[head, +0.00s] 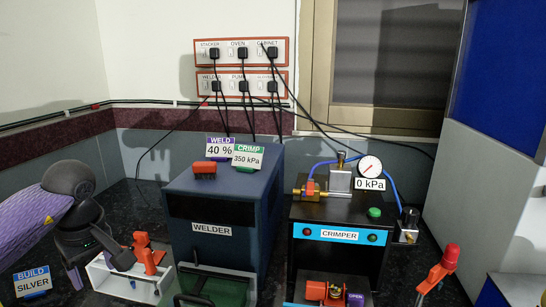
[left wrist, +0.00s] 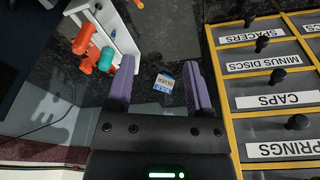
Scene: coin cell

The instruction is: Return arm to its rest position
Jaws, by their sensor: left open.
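My left arm (head: 30,222) comes in from the left edge of the head view, bent at a dark joint. My left gripper (head: 98,270) points down beside a white rack. In the left wrist view the two purple fingers of this gripper (left wrist: 160,90) are apart with nothing between them. Beyond them a "SILVER" build card (left wrist: 164,83) lies on the dark counter; it also shows at the lower left of the head view (head: 33,281). My right gripper is not in view.
The white rack (head: 115,285) with orange tools (head: 148,258) is close by my left gripper. The welder (head: 215,232) and crimper (head: 325,250) stand to the right. Labelled drawers (left wrist: 265,100) fill the right of the wrist view. Plugged cables (head: 240,70) hang on the wall.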

